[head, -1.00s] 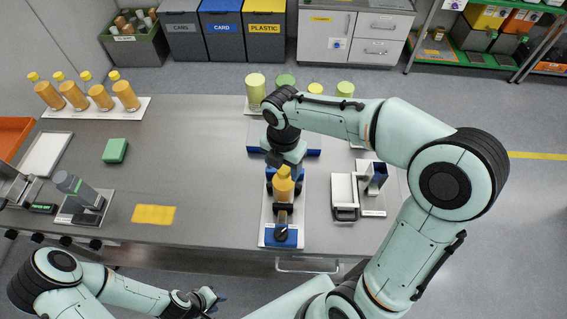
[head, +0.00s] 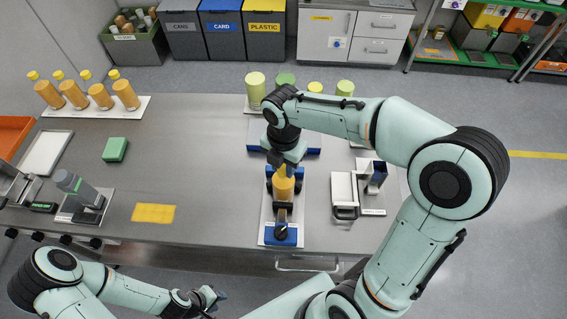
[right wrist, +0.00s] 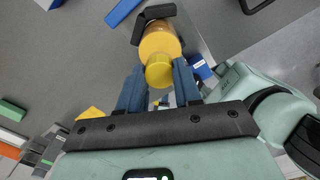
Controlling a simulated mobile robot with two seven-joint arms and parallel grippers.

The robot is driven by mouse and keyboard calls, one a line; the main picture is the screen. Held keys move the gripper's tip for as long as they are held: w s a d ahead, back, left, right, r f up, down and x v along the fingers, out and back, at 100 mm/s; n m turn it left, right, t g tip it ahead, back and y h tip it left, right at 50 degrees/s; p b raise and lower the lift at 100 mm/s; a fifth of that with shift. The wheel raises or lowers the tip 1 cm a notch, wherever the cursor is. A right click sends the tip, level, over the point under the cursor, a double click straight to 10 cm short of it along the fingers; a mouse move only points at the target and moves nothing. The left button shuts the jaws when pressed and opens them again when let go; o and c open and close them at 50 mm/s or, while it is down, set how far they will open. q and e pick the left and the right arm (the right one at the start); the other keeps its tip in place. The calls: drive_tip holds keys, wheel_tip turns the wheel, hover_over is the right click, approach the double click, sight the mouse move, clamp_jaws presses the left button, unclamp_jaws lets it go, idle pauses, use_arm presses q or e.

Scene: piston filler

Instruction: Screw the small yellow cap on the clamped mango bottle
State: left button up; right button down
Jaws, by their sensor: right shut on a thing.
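Several capped orange bottles (head: 98,96) stand on a white board at the back left. A green block (head: 115,149) and a yellow mat (head: 153,213) lie left of the clamp.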

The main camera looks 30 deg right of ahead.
drive_tip(key=m, duration=0.6)
drive_tip(key=shift+f+b, duration=0.1)
drive_tip(key=shift+b, duration=0.3)
drive_tip(key=m, duration=0.4)
drive_tip(key=shift+m, duration=0.4)
drive_tip(key=m, duration=0.4)
drive_tip(key=shift+b, duration=0.4)
drive_tip(key=c, duration=0.7)
unclamp_jaws()
use_arm(q)
drive_tip(key=shift+s+f, duration=1.15)
drive_tip(key=shift+s, duration=0.05)
